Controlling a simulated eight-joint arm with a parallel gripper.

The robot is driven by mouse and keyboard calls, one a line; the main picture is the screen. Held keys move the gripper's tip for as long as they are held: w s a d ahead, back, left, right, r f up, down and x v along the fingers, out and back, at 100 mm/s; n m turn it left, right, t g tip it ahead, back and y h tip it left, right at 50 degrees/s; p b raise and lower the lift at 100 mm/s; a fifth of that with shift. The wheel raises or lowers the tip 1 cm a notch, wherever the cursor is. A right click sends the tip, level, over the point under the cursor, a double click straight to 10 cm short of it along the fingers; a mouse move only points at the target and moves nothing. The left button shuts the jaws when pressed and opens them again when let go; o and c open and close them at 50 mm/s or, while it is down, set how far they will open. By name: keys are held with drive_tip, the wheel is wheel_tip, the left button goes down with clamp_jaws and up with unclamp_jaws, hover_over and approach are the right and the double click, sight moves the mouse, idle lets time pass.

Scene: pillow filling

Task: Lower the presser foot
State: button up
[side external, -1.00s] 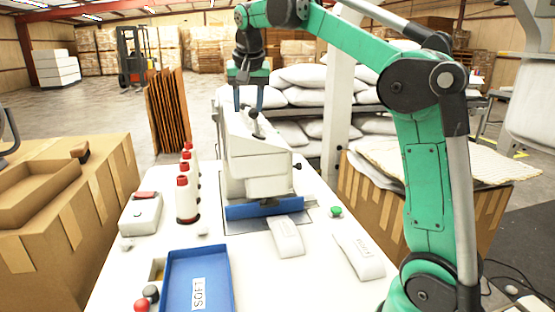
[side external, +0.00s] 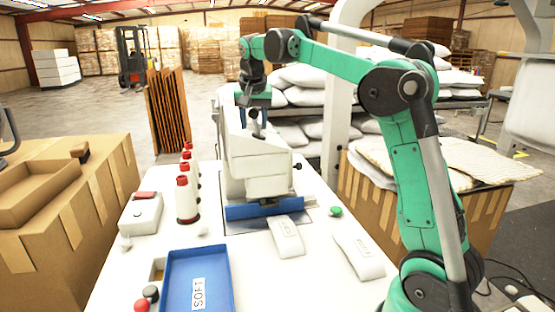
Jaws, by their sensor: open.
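The white sewing machine (side external: 258,165) stands on the white table, with a blue piece (side external: 262,210) across its base. A dark lever with a round knob (side external: 253,113) sticks up from the machine's top. The presser foot area (side external: 268,202) is small and dark under the head; I cannot tell the foot's height. My gripper (side external: 254,106) points down at the top of the machine, close to the knob. It is open, and its fingertips are partly hidden by the machine and lever. I cannot tell whether the fingers touch the lever.
Red-topped thread cones (side external: 187,198) stand left of the machine. Cardboard boxes (side external: 70,210) flank the table. White pillows (side external: 305,78) are stacked behind.

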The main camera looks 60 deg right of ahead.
clamp_jaws()
drive_tip(key=shift+s+d, duration=0.1)
drive_tip(key=shift+s+d+m+t+y, duration=0.2)
drive_tip(key=shift+t+y, duration=0.3)
drive_tip(key=shift+y, duration=0.05)
drive_tip(key=shift+s+d+m+t+y, duration=0.15)
drive_tip(key=shift+d+m+t+y, duration=0.05)
drive_tip(key=shift+t+y, duration=0.35)
drive_tip(key=shift+s+d+f+m+t+y, duration=0.1)
drive_tip(key=shift+s+d+m+t+y, duration=0.15)
drive_tip(key=shift+t+y, duration=0.4)
drive_tip(key=shift+s+d+m+t+y, duration=0.2)
drive_tip(key=shift+t+y, duration=0.25)
drive_tip(key=shift+t, duration=0.25)
unclamp_jaws()
